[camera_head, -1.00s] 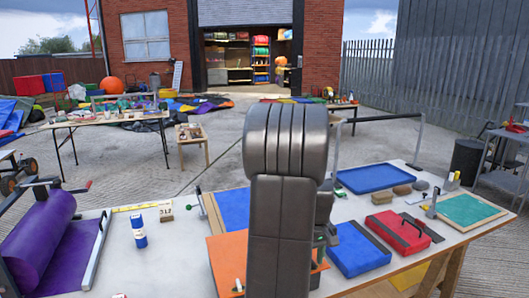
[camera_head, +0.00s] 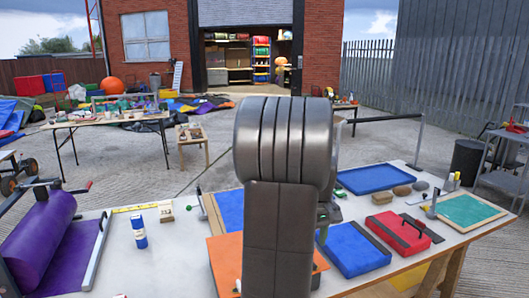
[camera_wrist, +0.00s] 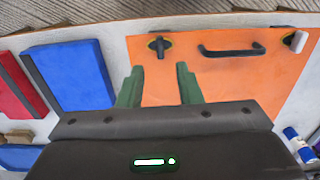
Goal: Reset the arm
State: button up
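My arm stands in the middle of the head view and hides part of the table behind it. My gripper (camera_wrist: 158,88) shows in the wrist view with its two green fingers apart and nothing between them. It is above the worktable, over the edge of an orange panel (camera_wrist: 225,75). The panel carries a black handle (camera_wrist: 232,51) and a dark knob (camera_wrist: 160,45). The orange panel also shows in the head view (camera_head: 224,262), partly behind my arm.
A blue pad (camera_head: 355,250) and a red case (camera_head: 398,230) lie to the right, with a blue tray (camera_head: 374,179) behind. A purple roll (camera_head: 40,235) is at the left.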

notch_tip(320, 180, up, 6)
notch_tip(320, 180, down, 14)
jog(key=shift+s, duration=0.1)
jog(key=shift+r+m, duration=0.15)
jog(key=shift+m, duration=0.25)
jog(key=shift+r+m+b, duration=0.1)
jog(key=shift+m+b, duration=0.3)
jog(key=shift+m, duration=0.4)
jog(key=m+b, duration=0.1)
jog(key=m, duration=0.6)
jog(key=shift+b, duration=0.3)
jog(key=m+b, duration=0.2)
jog(key=m, duration=0.5)
jog(key=shift+m+b, duration=0.55)
jog(key=shift+m, duration=0.25)
jog(key=shift+r, duration=0.15)
